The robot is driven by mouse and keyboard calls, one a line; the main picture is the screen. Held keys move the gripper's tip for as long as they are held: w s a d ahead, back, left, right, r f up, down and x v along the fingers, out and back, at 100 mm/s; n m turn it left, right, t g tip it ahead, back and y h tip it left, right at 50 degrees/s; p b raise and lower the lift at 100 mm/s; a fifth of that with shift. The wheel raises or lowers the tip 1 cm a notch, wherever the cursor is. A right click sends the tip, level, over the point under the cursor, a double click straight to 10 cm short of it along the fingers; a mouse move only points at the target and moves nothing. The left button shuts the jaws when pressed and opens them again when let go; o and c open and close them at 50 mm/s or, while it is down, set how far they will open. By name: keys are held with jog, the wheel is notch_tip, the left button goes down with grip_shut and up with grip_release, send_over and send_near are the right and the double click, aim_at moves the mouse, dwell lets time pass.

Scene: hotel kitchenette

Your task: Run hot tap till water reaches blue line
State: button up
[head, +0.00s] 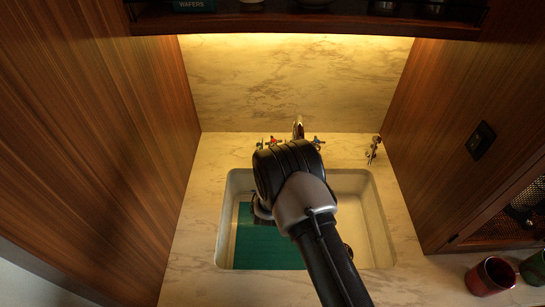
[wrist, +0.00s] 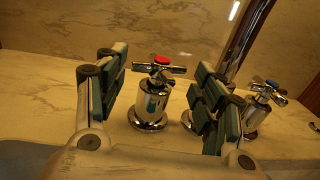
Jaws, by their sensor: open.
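The hot tap (wrist: 150,98) is a chrome post with a cross handle and red cap. In the wrist view it stands between the spread fingers of my gripper (wrist: 161,72), which is open and empty; I cannot tell if either finger touches it. In the head view the hot tap's red cap (head: 274,141) shows behind the sink, left of the spout (head: 298,128). The blue-capped cold tap (wrist: 262,98) is right of my gripper. The sink (head: 376,225) is partly covered by my arm. No blue line and no running water can be made out.
A flat teal panel (head: 265,250) lies in the left of the sink. A small chrome fixture (head: 374,148) stands at the back right. Red (head: 490,275) and green (head: 534,268) mugs are at front right. Wooden walls close both sides; a shelf (head: 300,22) hangs above.

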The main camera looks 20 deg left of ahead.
jog(key=s+d, duration=0.2)
jog(key=s, duration=0.9)
jog(key=shift+s, duration=0.1)
jog(key=shift+c, duration=0.4)
